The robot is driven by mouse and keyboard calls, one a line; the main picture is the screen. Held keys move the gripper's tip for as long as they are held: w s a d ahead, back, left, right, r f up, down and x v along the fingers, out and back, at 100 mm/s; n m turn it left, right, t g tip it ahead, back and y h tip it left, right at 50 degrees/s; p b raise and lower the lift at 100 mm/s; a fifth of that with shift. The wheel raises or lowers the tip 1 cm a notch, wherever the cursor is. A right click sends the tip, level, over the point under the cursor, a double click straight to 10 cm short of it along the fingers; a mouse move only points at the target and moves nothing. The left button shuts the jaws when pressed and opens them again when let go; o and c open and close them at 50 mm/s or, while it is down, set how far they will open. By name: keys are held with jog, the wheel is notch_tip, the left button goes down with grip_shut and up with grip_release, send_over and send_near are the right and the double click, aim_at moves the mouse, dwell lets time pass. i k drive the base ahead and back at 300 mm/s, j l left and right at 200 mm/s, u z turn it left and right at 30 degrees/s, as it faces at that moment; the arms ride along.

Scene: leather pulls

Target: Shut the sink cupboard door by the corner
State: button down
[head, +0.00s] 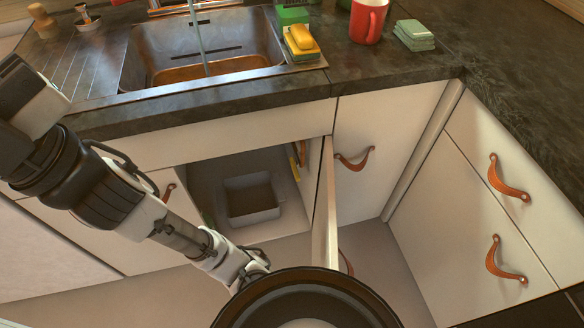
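The sink cupboard door (325,215) stands open, swung out from the cabinet and seen nearly edge-on. It is hinged on the right side of the opening, close to the corner. A leather pull (346,263) shows on its right-hand face. The cupboard opening (215,180) is uncovered to the left of the door. My gripper (250,272) is low in front of the opening, to the left of the door and apart from it in the picture. Its fingertips are small and partly hidden by my round black body part, so open or shut cannot be told.
A grey tub (252,200) sits inside the cupboard. A closed corner panel (375,150) with a leather pull is right of the door, and drawers (465,215) fill the right wall. The sink (200,50), a red mug (368,20) and sponges (300,42) are above on the counter.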

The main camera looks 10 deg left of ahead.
aim_at(326, 250)
jog(key=k+l+u, duration=0.4)
jog(key=k+l, duration=0.3)
jog(key=l, duration=0.2)
jog(key=k+l+u, duration=0.35)
jog(key=k+l, duration=0.4)
jog(key=j, duration=0.15)
